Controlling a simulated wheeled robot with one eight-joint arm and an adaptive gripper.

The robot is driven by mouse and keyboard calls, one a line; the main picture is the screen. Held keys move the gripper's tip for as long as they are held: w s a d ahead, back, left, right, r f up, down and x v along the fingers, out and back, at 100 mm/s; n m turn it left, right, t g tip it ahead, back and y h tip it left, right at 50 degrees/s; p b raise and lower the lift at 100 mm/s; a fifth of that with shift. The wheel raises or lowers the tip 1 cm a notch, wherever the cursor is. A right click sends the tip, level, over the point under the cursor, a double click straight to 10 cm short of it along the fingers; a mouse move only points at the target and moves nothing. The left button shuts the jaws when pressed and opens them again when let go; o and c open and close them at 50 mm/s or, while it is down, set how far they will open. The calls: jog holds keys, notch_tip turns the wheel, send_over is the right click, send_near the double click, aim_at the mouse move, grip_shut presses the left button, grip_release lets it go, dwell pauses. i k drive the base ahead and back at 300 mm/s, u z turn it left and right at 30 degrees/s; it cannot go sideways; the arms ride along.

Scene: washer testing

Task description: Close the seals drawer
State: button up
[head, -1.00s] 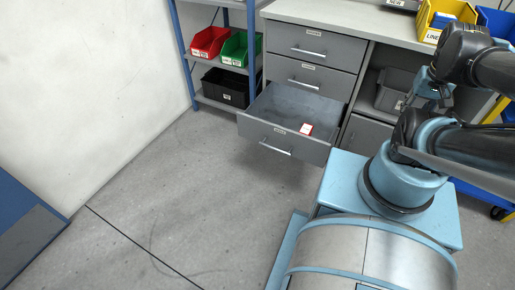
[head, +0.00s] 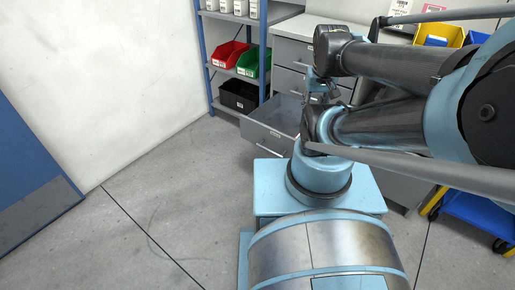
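The open drawer (head: 262,135) is pulled out of the grey workbench cabinet in the head view. It is the third drawer down, below two shut drawers. Its left side, part of its inside and part of its front with a bar handle show; its label is too small to read. My arm hides its right part. The end of my arm with my gripper (head: 321,92) appears in front of the cabinet, above and right of the open drawer in the picture. Its fingers are not clear, and I see no contact with the drawer.
A blue-post shelf (head: 205,50) stands left of the cabinet, with a red bin (head: 229,54), a green bin (head: 250,66) and a black bin (head: 238,96). A blue cart (head: 475,207) is at right. The floor (head: 160,190) at left is clear.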

aim_at(274, 127)
jog(key=u, duration=0.05)
jog(key=k, duration=0.4)
jog(key=u, duration=0.25)
jog(key=i, duration=0.5)
jog(key=u, duration=0.55)
jog(key=k, duration=0.75)
jog(key=z, duration=0.85)
